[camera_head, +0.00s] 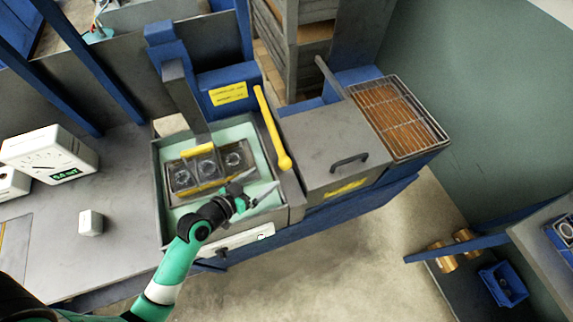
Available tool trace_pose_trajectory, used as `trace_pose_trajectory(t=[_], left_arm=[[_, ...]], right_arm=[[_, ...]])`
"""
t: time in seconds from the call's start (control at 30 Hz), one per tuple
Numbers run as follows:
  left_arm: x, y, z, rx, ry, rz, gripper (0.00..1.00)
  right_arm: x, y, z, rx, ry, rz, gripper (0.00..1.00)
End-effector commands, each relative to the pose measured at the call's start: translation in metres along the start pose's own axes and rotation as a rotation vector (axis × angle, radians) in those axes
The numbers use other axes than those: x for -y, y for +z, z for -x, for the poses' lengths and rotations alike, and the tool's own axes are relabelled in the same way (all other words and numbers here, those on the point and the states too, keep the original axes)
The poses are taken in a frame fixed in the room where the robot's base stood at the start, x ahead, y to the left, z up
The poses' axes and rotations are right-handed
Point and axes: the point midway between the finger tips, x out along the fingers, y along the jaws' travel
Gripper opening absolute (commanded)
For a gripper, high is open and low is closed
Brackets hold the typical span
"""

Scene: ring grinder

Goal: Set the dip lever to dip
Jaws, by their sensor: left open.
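The dip lever (271,128) is a long yellow bar with a round knob at its near end. It lies along the right side of the pale green tank (235,135), between the tank and a grey lidded box. My left gripper (264,178) is over the near right part of the tank. Its two fingers are spread apart with nothing between them. The fingertips are just below and left of the lever's knob in the picture, apparently apart from it; the height gap is hard to judge. My right gripper is out of the picture.
A basket (196,157) with several round parts sits in the tank below a grey upright. The lidded box (322,140) has a dark handle. A wire rack (398,115) stands farther right. A white meter (50,155) and small white block (91,222) rest on the left bench.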

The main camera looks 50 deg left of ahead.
Motion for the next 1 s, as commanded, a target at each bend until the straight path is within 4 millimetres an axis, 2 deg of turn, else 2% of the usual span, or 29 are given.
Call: trace_pose_trajectory(t=[0.17, 0.5, 0.6, 0.77, 1.0], left_arm=[[-0.001, -0.002, -0.014, -0.001, 0.002, -0.001, 0.96], [-0.001, -0.001, -0.088, -0.001, 0.003, -0.003, 0.96], [-0.001, 0.0, -0.104, -0.001, 0.002, -0.001, 0.96], [-0.001, -0.002, -0.115, -0.001, 0.001, -0.002, 0.96], [-0.001, -0.002, -0.116, -0.001, 0.001, -0.002, 0.96]], right_arm=[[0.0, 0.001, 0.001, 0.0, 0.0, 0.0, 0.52], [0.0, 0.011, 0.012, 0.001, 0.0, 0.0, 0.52], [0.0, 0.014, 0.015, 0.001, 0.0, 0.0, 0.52], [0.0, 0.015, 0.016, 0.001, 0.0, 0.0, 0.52], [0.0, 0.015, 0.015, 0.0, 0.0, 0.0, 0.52]])
